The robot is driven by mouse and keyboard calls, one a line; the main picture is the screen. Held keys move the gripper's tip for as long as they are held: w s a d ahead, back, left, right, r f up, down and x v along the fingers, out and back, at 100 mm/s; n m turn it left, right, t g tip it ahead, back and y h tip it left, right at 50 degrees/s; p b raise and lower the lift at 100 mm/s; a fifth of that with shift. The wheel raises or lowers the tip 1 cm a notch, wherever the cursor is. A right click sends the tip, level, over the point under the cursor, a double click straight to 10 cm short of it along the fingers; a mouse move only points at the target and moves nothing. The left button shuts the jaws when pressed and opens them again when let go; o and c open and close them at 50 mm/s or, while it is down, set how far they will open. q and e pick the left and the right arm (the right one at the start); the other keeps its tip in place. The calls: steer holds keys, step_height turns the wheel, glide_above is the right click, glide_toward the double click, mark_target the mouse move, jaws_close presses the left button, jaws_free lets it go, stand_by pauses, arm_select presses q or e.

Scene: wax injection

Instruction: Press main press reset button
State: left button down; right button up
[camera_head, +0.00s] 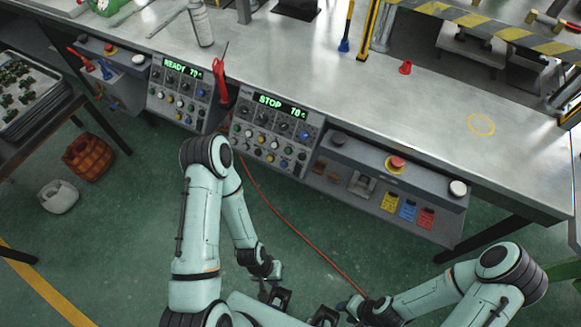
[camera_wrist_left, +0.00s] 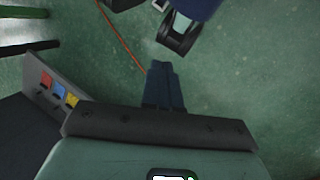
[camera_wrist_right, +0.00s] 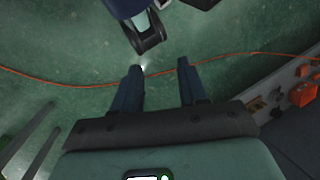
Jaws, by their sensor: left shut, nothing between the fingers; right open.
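The press control panel in the middle (camera_head: 268,135) has a lit display (camera_head: 280,106) reading STOP with a number. It bears several knobs and small buttons, including a blue button (camera_head: 303,135). Which button is the main press reset cannot be told, as labels are too small. My left gripper (camera_head: 276,292) is low in front of the bench, well apart from the panel. Its fingers are together and empty in the left wrist view (camera_wrist_left: 162,72). My right gripper (camera_head: 343,306) is low to its right, with fingers spread and empty in the right wrist view (camera_wrist_right: 160,78).
A second panel (camera_head: 178,92) shows READY. A right-hand bench box carries a red mushroom button (camera_head: 397,163), a white round button (camera_head: 458,188) and coloured tags. A red tool (camera_head: 221,82) stands between the panels. An orange cable (camera_head: 290,225) crosses the open green floor.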

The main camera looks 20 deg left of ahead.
arm_select(q)
steer(key=shift+a, duration=0.1)
arm_select(e)
steer(key=shift+a, duration=0.1)
